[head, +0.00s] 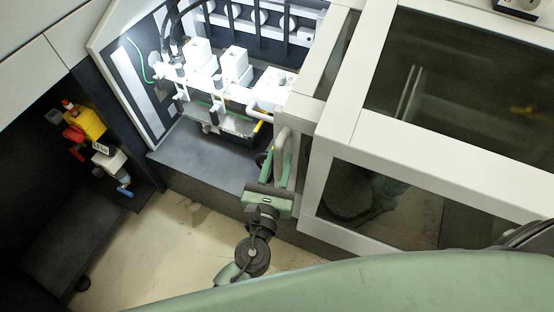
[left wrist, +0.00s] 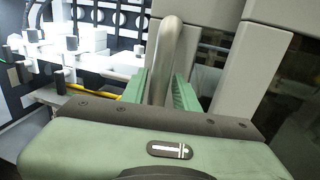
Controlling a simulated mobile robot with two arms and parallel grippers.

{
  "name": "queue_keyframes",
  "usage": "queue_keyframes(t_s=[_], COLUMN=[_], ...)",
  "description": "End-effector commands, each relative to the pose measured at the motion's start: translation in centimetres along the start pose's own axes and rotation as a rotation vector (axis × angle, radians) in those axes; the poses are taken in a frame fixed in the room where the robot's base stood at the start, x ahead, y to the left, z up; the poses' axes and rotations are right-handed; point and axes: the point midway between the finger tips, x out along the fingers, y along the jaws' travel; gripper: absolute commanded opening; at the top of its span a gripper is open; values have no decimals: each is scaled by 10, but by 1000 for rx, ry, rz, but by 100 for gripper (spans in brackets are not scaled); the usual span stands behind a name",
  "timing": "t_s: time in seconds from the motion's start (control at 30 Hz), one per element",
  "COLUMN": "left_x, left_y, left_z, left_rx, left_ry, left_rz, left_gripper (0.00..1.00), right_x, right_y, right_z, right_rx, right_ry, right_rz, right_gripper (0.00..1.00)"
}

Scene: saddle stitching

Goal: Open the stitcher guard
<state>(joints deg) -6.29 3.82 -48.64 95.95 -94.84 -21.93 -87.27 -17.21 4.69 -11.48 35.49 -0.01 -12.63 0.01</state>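The stitcher guard (head: 330,125) is a pale-framed panel box with dark windows, standing to the right of the lit stitching bay. Its grey loop handle (head: 283,143) is on its left edge and shows large in the left wrist view (left wrist: 165,50). My left gripper (head: 279,170) has its green fingers on both sides of the handle bar. In the left wrist view the fingers (left wrist: 161,92) sit close against the bar, with little gap. The bay left of the guard is uncovered. My right gripper is not in view.
White stitching heads (head: 235,63) stand in the bright bay above a dark grey ledge (head: 205,157). A yellow and red valve unit (head: 84,124) hangs on the dark left side. Bare floor (head: 170,240) lies in front of the ledge.

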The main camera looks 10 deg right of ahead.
Motion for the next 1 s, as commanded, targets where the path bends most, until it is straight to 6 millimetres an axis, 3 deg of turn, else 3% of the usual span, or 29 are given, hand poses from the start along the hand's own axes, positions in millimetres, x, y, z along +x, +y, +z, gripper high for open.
queue_keyframes(t_s=[0.37,0.8,1.0], left_x=[-2,-67,-78], left_y=[1,0,0], left_z=[0,-3,0], left_rx=[0,0,0], left_ry=[0,2,0], left_rz=[2,0,1], left_gripper=[41,41,41], right_x=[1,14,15], right_y=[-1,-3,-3], right_z=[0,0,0], right_rx=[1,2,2], right_ry=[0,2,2], right_rz=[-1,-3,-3], right_gripper=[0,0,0])
